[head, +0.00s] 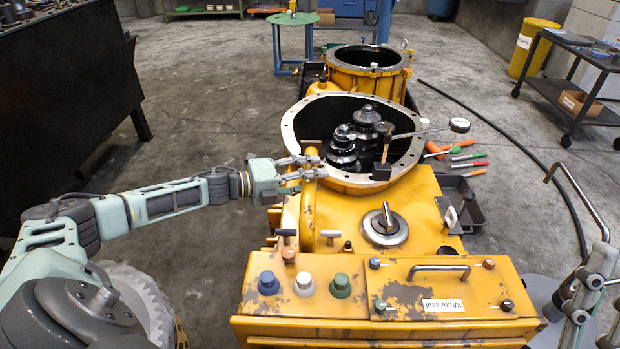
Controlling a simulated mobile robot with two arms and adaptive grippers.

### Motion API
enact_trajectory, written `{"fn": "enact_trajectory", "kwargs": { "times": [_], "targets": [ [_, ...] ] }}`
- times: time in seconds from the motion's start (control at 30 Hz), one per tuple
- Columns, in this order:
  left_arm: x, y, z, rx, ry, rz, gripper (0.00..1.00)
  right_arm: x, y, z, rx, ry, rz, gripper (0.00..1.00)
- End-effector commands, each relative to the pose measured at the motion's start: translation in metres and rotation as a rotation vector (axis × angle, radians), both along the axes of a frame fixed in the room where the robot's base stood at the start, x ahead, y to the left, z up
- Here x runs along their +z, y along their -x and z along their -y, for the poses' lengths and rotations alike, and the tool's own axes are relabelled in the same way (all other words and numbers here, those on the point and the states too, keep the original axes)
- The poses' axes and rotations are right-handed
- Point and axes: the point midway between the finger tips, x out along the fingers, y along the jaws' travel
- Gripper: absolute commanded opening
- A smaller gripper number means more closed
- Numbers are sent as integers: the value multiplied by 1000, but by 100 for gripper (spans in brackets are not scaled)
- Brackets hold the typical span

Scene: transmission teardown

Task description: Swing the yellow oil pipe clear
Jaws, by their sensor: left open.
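The yellow oil pipe (307,217) runs along the left side of the yellow transmission housing (340,222), up to the rim of the large round opening. Its yellow upper end shows just behind my left gripper (322,166). The left gripper reaches in from the left with its two fingers apart, one above the other, at the left edge of the flange. The fingers partly hide the pipe, and I cannot tell whether they touch it. My right gripper does not show.
Dark gears (343,150) stand inside the open housing, with a hammer-like tool (386,150) by them. A front cover (445,285) carries a handle and a "White seal" label. Orange, green and red hand tools (468,165) lie at the right. Floor left of the housing is clear.

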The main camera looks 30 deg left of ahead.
Motion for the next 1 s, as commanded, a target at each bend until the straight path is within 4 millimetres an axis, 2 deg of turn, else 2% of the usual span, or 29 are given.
{"fn": "enact_trajectory", "kwargs": {
  "times": [0.07, 0.6, 1.0],
  "targets": [
    [0, 0, 0, 0, 0, 0, 46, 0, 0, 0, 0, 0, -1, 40],
    [0, 0, 0, 0, -1, -1, 0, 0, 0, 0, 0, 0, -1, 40],
    [0, 0, 1, 4, 2, -2, 0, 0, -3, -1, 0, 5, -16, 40]
  ]
}}
